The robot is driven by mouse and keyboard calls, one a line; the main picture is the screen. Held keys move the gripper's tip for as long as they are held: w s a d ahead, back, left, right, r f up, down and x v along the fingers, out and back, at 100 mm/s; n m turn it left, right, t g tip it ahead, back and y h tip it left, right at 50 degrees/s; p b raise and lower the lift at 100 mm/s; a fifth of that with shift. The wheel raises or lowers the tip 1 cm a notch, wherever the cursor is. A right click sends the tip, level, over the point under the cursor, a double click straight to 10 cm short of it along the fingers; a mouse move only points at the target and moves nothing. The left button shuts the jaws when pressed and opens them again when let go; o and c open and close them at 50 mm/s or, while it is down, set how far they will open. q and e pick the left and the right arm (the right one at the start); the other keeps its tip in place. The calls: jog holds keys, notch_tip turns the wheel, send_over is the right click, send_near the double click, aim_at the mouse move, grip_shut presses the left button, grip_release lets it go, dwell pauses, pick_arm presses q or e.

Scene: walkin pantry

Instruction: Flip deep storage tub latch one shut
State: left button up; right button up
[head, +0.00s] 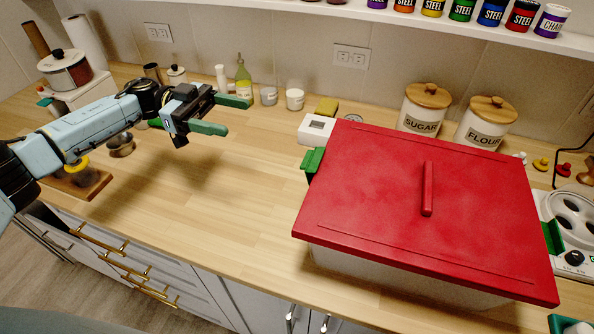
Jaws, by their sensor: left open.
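The deep storage tub (350,267) is a pale, translucent box on the counter with a red lid (375,190) lying over it. One green latch (314,161) sticks out at the lid's left edge; it appears swung outward. Another green latch (552,237) shows at the right edge, also appearing to stick out. My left gripper (238,115) has green fingers spread apart with nothing between them. It is above the counter, left of the tub and apart from the left latch. A green and pale piece at the bottom right corner looks like part of my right gripper (559,323), mostly cut off.
Sugar (423,110) and flour (484,123) canisters stand behind the tub. A white scale-like box (316,129) sits near its back left corner. A white burner unit (572,215) is at right.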

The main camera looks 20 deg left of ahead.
pick_arm(q)
jog(key=b, duration=0.4)
send_near(311, 158)
jog(key=d, duration=0.6)
jog(key=shift+s+d+f, duration=0.15)
jog(key=shift+d+f, duration=0.05)
jog(key=shift+d, duration=0.05)
pick_arm(e)
jog(key=f, duration=0.1)
jog(key=w+f, duration=0.1)
jog(key=f, duration=0.1)
jog(key=a+f, duration=0.1)
jog(key=f, duration=0.1)
jog(key=shift+w+a+f, duration=0.1)
jog(key=shift+w+f, duration=0.05)
jog(key=shift+f, duration=0.05)
